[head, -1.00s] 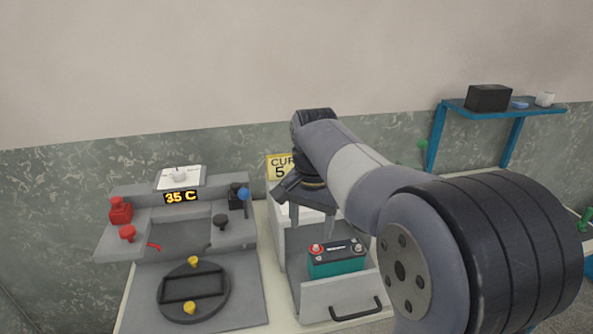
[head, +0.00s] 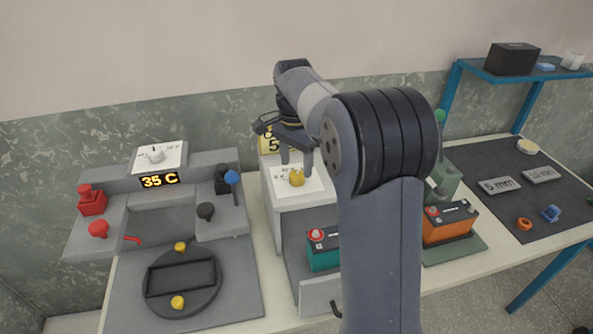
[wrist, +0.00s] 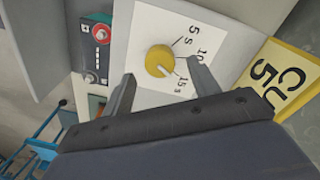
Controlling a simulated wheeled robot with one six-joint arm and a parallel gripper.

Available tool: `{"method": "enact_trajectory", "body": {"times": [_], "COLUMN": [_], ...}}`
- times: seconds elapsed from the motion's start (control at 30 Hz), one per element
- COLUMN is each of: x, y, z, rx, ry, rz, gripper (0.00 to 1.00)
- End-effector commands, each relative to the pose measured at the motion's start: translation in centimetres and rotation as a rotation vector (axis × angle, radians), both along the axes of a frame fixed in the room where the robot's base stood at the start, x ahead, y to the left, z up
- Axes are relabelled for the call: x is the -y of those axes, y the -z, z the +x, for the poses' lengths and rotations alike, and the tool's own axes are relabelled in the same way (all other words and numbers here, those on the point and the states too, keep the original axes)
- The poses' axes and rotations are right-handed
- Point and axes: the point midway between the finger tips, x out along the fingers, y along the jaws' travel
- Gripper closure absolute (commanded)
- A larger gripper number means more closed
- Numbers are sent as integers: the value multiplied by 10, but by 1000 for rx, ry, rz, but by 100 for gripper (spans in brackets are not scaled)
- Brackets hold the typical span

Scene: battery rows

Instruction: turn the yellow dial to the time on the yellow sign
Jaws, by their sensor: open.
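The yellow dial (head: 297,178) sits on a white plate (head: 311,184) on top of a grey box. In the wrist view the dial (wrist: 160,61) is a round knob with a pale pointer, and the plate is marked 5 s, 10 and 15 s. The pointer seems to lie nearest the 15 s side. The yellow sign (wrist: 284,80) beside it shows "CU" and a 5; my gripper cuts off the rest. The sign also shows partly behind my gripper in the head view (head: 271,146). My gripper (head: 297,163) is open, its fingers spread near the dial, apparently not touching it.
An orange battery (head: 449,223) and a dark mat (head: 515,190) lie right. My arm hides the middle.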

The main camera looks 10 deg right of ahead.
Motion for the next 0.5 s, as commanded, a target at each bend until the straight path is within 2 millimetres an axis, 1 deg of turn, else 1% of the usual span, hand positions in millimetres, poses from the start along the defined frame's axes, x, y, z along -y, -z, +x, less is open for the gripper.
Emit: {"method": "enact_trajectory", "body": {"times": [0.03, 0.2, 0.33, 0.5], "x": [0, 1, 1, 1], "y": [9, 26, 32, 32], "z": [-1, -1, -1, -1], "rx": [-2, -1, 0, 0], "ry": [0, 0, 0, 0], "rz": [0, 0, 0, 0], "gripper": [43, 43, 43, 43]}}
